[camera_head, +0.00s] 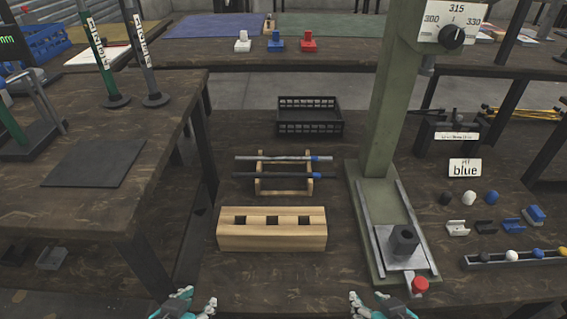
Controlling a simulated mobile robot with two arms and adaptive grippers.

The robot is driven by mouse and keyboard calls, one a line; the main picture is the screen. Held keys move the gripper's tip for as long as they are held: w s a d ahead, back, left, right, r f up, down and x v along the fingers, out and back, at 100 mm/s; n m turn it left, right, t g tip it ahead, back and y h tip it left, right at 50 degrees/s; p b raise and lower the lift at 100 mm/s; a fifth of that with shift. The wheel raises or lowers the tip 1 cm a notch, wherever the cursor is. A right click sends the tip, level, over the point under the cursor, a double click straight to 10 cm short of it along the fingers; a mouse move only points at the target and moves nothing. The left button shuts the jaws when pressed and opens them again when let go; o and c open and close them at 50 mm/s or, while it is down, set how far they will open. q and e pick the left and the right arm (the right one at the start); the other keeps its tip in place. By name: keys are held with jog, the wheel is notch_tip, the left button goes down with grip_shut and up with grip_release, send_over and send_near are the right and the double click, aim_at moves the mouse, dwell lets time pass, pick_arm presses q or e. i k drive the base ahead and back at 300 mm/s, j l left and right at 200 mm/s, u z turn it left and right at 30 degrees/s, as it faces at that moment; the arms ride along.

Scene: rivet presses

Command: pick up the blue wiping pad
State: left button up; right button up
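A small blue block with a raised grip (276,42) stands on the far table, between a white one (242,42) and a red one (308,42). Another small blue piece (535,214) lies on the right side of the near bench; I cannot tell from its shape whether it is a pad. My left gripper (195,299) is at the bottom edge, left of centre, with its fingers apart and empty. My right gripper (368,299) is at the bottom edge, right of centre, also open and empty. Both are far from the blue block on the far table.
A wooden block with square holes (272,240), a rod rack (284,187) and a black crate (308,118) stand ahead. A tall green press (386,110) rises right of centre. A side table (90,200) is at left. Small parts and a "blue" sign (465,168) are at right.

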aim_at(533, 214)
jog(key=z, duration=1.7)
jog(key=i+l, duration=0.1)
jog(key=l, duration=0.25)
jog(key=i+l+u, duration=0.1)
jog(key=i+l, duration=1.05)
jog(key=i, duration=0.2)
